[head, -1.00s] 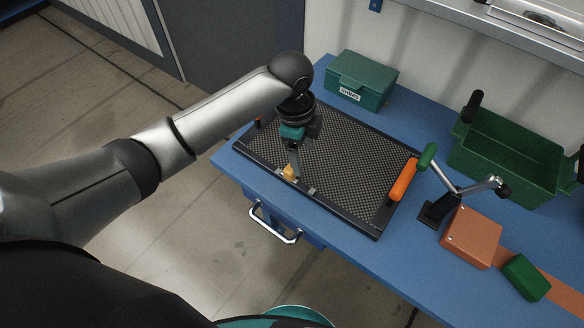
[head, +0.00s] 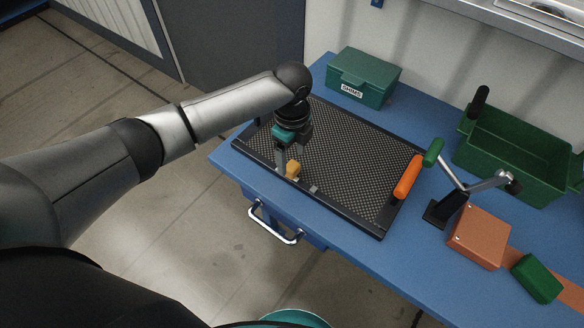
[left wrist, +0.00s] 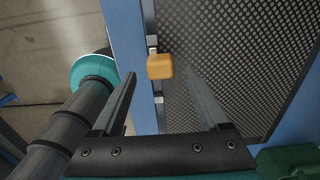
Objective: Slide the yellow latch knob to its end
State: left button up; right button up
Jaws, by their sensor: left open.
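The yellow latch knob (head: 293,168) sits on the near edge rail of a dark mesh panel (head: 345,160) lying on the blue bench. My left gripper (head: 283,166) points down over that edge, its visible finger just left of the knob. In the left wrist view, the knob (left wrist: 160,66) shows as an orange-yellow block at the gap between the tips of my open left gripper (left wrist: 160,74). It lies slightly beyond the tips, with room on both sides and no clear contact. My right gripper is not in view.
An orange handle (head: 408,177) is on the panel's right side. A lever with a green grip (head: 433,152) stands to its right. A green box (head: 363,79) is behind the panel, a green crate (head: 510,150) at right. An orange block (head: 478,237) is at front right.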

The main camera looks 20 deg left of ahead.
aim_at(292, 165)
pick_arm(q)
jog(key=shift+f+b, duration=0.45)
jog(key=shift+f, duration=1.65)
jog(key=shift+c, duration=0.3)
grip_shut()
